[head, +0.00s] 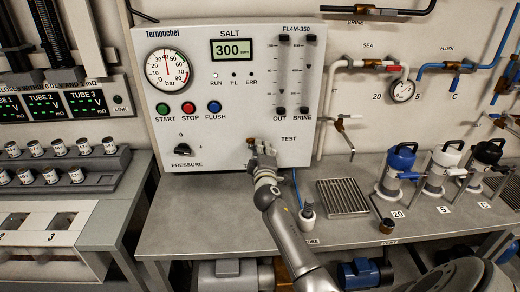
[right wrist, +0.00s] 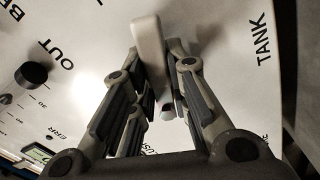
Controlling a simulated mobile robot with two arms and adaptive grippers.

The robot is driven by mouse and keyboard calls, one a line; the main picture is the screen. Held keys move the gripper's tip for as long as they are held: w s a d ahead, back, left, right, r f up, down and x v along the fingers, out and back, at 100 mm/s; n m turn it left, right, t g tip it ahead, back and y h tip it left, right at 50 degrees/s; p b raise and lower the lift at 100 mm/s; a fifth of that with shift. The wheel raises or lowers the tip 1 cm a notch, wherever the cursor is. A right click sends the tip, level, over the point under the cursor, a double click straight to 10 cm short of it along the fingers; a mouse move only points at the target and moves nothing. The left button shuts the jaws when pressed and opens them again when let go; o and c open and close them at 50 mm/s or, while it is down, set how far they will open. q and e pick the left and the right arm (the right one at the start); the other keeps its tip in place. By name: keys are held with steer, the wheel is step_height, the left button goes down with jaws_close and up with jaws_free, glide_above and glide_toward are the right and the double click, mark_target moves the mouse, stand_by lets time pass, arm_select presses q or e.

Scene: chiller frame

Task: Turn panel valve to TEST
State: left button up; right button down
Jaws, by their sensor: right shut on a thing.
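The grey panel (head: 222,95) carries a valve to the left of the TEST label (head: 288,139) in the head view. My right gripper (head: 258,148) is at this valve, and its arm comes up from below. In the right wrist view its fingers (right wrist: 160,90) are shut on the pale valve handle (right wrist: 150,45), one on each side. The TANK label (right wrist: 262,38) shows to the right of the handle there. The gripper hides most of the valve in the head view, so I cannot tell exactly which way the handle points. My left gripper is not in view.
The OUT knob (right wrist: 32,74) is left of the gripper in the wrist view. Coloured buttons (head: 188,108) and the PRESSURE knob (head: 183,149) are on the panel's left.

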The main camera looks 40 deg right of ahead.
steer(key=shift+d+r+n+p, duration=0.1)
steer(key=shift+r+n+p, duration=0.35)
steer(key=shift+n, duration=0.65)
steer(key=shift+d+r+n+p, duration=0.1)
steer(key=shift+r+n+p, duration=0.3)
steer(key=shift+n, duration=0.7)
steer(key=shift+r, duration=0.1)
steer(key=c, duration=1.4)
jaws_free()
steer(key=shift+o, duration=0.2)
steer(key=shift+f, duration=0.2)
steer(key=v, duration=1.2)
steer(key=shift+a, duration=0.1)
